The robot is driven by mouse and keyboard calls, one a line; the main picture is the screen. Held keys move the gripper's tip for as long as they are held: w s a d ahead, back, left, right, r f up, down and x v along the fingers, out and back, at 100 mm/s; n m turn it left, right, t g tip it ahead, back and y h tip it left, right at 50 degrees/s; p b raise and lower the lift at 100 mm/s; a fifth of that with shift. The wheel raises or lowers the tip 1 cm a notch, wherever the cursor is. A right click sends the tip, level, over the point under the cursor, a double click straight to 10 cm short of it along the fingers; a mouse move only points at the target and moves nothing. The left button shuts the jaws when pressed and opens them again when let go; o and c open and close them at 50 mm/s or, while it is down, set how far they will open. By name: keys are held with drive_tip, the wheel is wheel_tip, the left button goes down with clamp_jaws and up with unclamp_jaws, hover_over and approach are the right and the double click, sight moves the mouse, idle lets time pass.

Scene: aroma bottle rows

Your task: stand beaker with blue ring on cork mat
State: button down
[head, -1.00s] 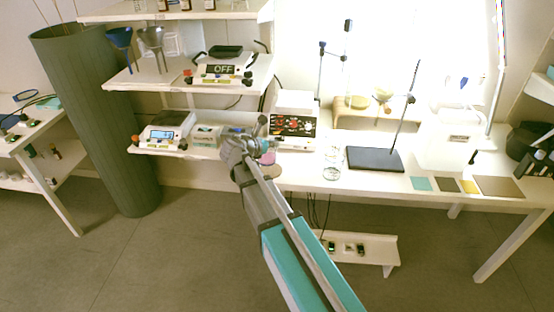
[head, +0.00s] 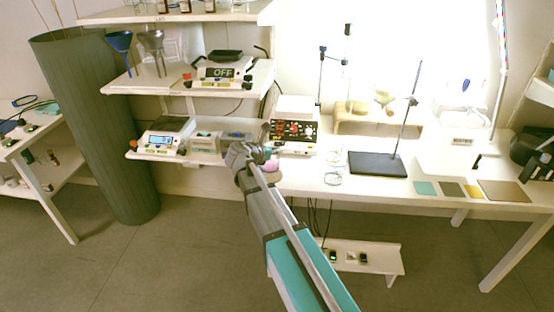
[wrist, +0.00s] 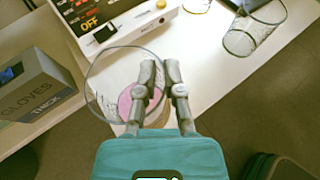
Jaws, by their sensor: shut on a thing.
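My gripper (wrist: 164,68) is shut on the rim of a clear glass vessel (wrist: 97,72), apparently a beaker. Its round rim looks grey-blue, and a pink patch shows inside or under it; I cannot tell which. In the head view my gripper (head: 264,154) is in front of the bench's left end, with pink showing beside it (head: 271,166). Other clear glassware (head: 332,179) stands on the bench and shows in the wrist view (wrist: 240,40); I cannot make out ring colours. A brown mat (head: 506,191), possibly the cork mat, lies at the bench's front right.
A power supply (head: 294,130) stands behind my gripper. A black-based stand (head: 377,164) with an upright rod stands mid-bench. Teal (head: 425,188), dark (head: 451,190) and yellow (head: 474,192) pads lie left of the brown mat. A glove box (wrist: 37,88) shows in the wrist view.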

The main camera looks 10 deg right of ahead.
sight(273, 158)
drive_tip(key=shift+w+d+f+b, duration=0.15)
drive_tip(key=shift+w+f+b, duration=0.15)
drive_tip(key=shift+f, duration=0.25)
drive_tip(key=shift+s+f+b, duration=0.1)
drive_tip(key=shift+f+b, duration=1.2)
drive_tip(key=shift+f, duration=0.15)
drive_tip(key=c, duration=0.8)
unclamp_jaws()
drive_tip(key=shift+o, duration=0.2)
drive_tip(key=shift+r, duration=0.3)
drive_tip(key=p+v, duration=0.4)
drive_tip(key=v, duration=0.8)
drive_tip(key=shift+p, duration=0.3)
drive_tip(key=shift+f, duration=0.2)
